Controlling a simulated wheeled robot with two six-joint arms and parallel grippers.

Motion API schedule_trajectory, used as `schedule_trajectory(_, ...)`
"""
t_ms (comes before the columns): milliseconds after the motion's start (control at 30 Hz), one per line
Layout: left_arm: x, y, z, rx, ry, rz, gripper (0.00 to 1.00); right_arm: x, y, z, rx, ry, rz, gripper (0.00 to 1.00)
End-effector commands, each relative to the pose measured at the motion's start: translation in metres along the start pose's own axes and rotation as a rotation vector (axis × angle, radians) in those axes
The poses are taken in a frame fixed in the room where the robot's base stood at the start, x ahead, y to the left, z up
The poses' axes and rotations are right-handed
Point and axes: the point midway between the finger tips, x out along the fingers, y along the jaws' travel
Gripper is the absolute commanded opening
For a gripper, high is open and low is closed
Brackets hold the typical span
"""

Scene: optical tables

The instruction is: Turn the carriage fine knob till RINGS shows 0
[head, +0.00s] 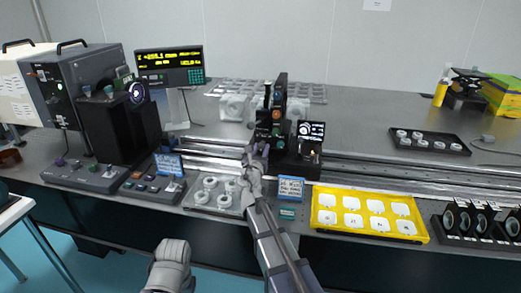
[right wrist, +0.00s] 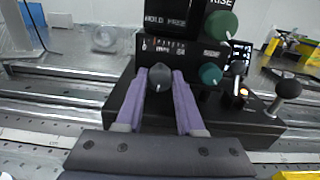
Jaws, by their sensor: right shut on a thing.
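The carriage (head: 277,125) is a black block with several knobs, standing on the rail in the head view. My right gripper (head: 258,150) reaches its front face from below. In the right wrist view its two purple fingers (right wrist: 160,82) are shut on a dark grey knob (right wrist: 160,77) with a white mark line. A teal knob (right wrist: 210,74) and a green knob (right wrist: 221,25) sit to its right and above, apart from the fingers. I cannot read the gripped knob's label. A small screen (head: 311,130) stands right of the carriage; no RINGS value is legible. My left gripper's fingers do not show.
A readout (head: 169,66) with yellow digits stands at the back left. A black lever ball (right wrist: 289,88) rises right of the knobs. A tray of rings (head: 212,195), a blue-lit label (head: 291,188) and a yellow tray (head: 368,236) line the table's front edge.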

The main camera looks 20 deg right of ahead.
Motion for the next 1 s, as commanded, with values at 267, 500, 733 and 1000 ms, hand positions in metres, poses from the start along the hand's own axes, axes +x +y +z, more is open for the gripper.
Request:
schedule_trajectory(267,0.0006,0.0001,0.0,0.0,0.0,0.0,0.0,-0.0017,-0.0091,-0.0014,-0.114,0.004,-0.019,0.0)
schedule_trajectory(500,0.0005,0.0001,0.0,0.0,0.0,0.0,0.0,-0.0016,-0.0093,-0.0013,-0.153,0.004,-0.019,0.0)
schedule_trajectory(733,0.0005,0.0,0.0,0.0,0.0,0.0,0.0,-0.0016,-0.0093,-0.0012,-0.158,0.004,-0.019,0.0)
schedule_trajectory(1000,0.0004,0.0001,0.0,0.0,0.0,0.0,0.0,-0.0014,-0.0089,-0.0011,-0.158,0.004,-0.018,0.47)
